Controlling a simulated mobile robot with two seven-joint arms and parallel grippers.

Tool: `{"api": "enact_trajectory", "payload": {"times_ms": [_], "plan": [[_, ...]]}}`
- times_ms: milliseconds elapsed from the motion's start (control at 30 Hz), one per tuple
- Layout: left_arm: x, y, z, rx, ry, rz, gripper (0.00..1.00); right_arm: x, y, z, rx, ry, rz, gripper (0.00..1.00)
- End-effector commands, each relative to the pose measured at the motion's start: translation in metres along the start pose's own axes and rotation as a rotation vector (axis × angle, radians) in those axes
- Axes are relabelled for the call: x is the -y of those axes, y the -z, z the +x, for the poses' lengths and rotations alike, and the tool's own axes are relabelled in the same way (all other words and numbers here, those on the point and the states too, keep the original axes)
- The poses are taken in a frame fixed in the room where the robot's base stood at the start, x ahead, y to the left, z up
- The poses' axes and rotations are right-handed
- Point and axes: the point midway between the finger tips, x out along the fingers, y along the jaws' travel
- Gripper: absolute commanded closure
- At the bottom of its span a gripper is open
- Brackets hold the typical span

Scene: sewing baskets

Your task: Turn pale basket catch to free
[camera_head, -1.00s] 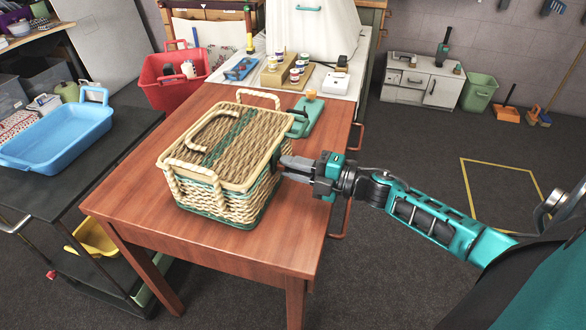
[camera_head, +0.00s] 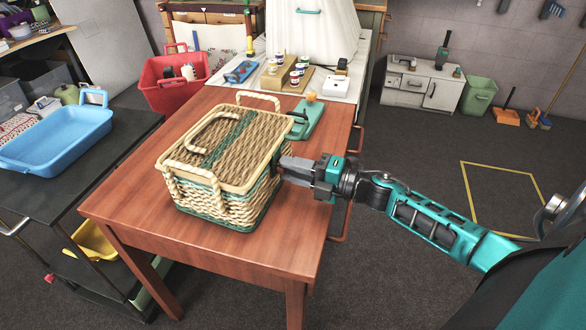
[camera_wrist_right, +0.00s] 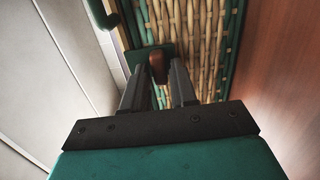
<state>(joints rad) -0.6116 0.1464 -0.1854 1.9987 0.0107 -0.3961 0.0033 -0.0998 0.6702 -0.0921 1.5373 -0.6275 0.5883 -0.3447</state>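The pale woven basket (camera_head: 225,160) stands on the wooden table with its lid down and its handles on top. It has green trim and a green stripe across the lid. In the right wrist view, its woven side (camera_wrist_right: 195,40) carries a catch with a brown knob (camera_wrist_right: 158,68) on a dark green plate. My right gripper (camera_head: 282,165) is at the basket's right side. In the right wrist view its two fingers (camera_wrist_right: 158,80) are apart, with the knob between their tips. I cannot tell whether they touch it. My left gripper is not in view.
The wooden table (camera_head: 150,205) has free room left of the basket. A teal object (camera_head: 308,118) lies behind the basket on the right. A blue tray (camera_head: 60,140) sits on a dark cart at the left. A red bin (camera_head: 172,85) stands behind the table.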

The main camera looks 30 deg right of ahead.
Motion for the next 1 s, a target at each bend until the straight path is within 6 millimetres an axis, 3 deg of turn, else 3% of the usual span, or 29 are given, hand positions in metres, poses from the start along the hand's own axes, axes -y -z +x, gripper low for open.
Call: {"api": "enact_trajectory", "payload": {"times_ms": [167,533,1000], "plan": [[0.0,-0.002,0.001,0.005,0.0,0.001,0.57,0.0,0.0,0.0,0.0,0.0,0.002,0.57],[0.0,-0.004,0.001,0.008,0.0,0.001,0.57,0.001,0.0,-0.011,0.001,0.001,0.005,0.57],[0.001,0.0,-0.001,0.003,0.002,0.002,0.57,0.001,0.0,-0.1,0.002,0.003,0.005,0.57]]}}
